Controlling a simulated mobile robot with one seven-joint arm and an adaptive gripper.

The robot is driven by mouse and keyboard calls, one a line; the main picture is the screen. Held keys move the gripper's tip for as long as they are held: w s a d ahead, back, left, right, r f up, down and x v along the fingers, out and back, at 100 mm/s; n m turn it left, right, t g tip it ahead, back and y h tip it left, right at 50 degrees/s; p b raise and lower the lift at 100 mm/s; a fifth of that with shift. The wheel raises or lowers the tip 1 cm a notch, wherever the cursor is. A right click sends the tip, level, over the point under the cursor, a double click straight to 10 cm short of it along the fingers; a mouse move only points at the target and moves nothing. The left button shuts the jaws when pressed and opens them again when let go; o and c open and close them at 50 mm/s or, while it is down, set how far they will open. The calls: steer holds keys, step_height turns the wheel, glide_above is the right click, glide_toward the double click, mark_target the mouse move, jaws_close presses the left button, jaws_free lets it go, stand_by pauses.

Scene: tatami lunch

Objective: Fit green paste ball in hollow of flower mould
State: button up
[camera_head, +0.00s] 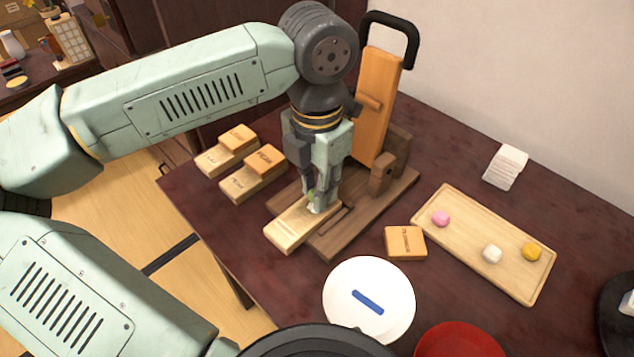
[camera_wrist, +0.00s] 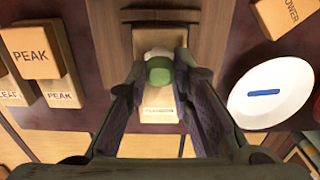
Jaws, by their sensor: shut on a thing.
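The green paste ball (camera_wrist: 159,75) is between the fingertips of my gripper (camera_wrist: 161,73). In the head view only a sliver of the ball (camera_head: 311,196) shows beside my gripper (camera_head: 319,203). My gripper is shut on it, pointing down over a pale wooden mould (camera_head: 288,232), whose label is too small to read surely in the wrist view (camera_wrist: 159,112). A whitish patch shows at the ball's far side in the wrist view. The mould's hollow is hidden by the ball and fingers, so I cannot tell whether the ball touches it.
The mould lies on a dark wooden press base (camera_head: 345,232) with an upright lever (camera_head: 377,110). A loose FLOWER block (camera_head: 405,243), a white plate (camera_head: 340,290) and a tray (camera_head: 465,235) of paste balls stand to the right. Stacked PEAK blocks (camera_head: 265,160) stand left.

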steer(key=shift+f+b, duration=0.6)
steer(key=shift+b, duration=0.15)
stand_by(0.3)
steer(key=o, duration=0.9)
steer(key=shift+r, duration=0.1)
steer(key=shift+r+p, duration=2)
steer(key=shift+r, duration=1.45)
steer(key=shift+s, duration=0.1)
